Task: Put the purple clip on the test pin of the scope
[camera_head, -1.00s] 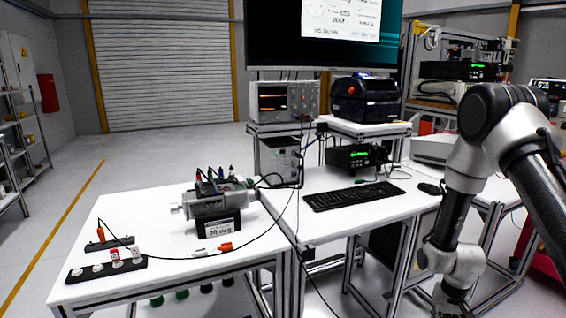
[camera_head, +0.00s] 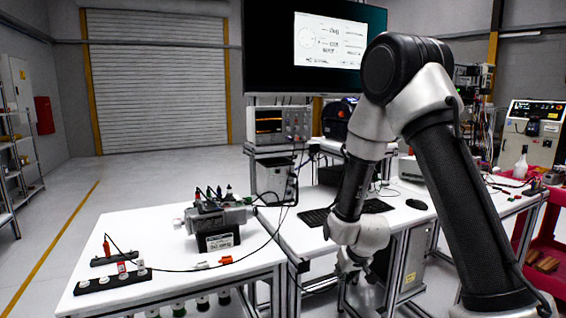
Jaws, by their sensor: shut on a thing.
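The scope (camera_head: 280,124) stands on a raised shelf at the back middle, its screen lit orange. Its test pin is too small to make out. I cannot pick out a purple clip. Several small dark clips with leads stand on top of a grey servo unit (camera_head: 218,218) on the white table, and their colours are hard to tell. The wrist (camera_head: 362,236) of my arm hangs low, right of the white table and in front of the desk. My gripper's fingers and anything between them cannot be made out below it.
The white table (camera_head: 150,225) holds a black strip (camera_head: 112,281) with white and red plugs, and an orange-tipped connector (camera_head: 226,260). A keyboard (camera_head: 316,217) lies on the desk behind my arm. A big monitor (camera_head: 270,55) hangs above. Open floor lies left.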

